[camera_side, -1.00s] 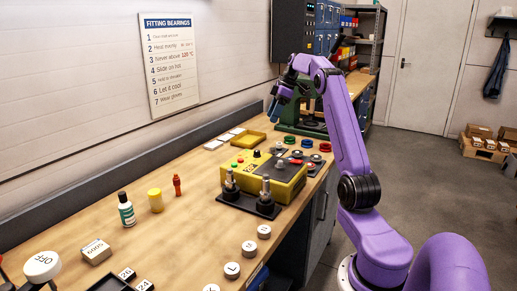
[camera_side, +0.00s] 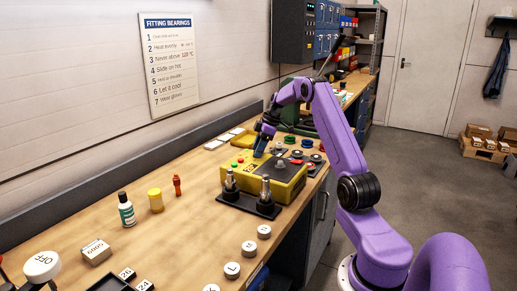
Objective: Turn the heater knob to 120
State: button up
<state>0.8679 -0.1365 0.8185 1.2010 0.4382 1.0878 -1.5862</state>
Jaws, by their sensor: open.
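The yellow heater (camera_side: 292,186) stands on the bench, with two dark posts topped by metal pins at its front. A grey round piece (camera_side: 281,164) sits on its top; I cannot tell if it is the knob. Small red and green buttons (camera_side: 237,163) are at the top's left end. My gripper (camera_side: 259,152) is open and points down at the back left of the heater's top. It hides a small black knob there, so I cannot see contact or the knob's setting. No scale numbers are legible.
A wall sign (camera_side: 169,62) lists bearing-fitting steps. A yellow tray (camera_side: 248,139) and coloured rings (camera_side: 290,139) lie behind the heater. A bottle (camera_side: 126,210), yellow jar (camera_side: 156,200) and red item (camera_side: 177,185) stand at left. Bench between the jar and the front discs is clear.

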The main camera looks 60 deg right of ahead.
jog(key=c, duration=1)
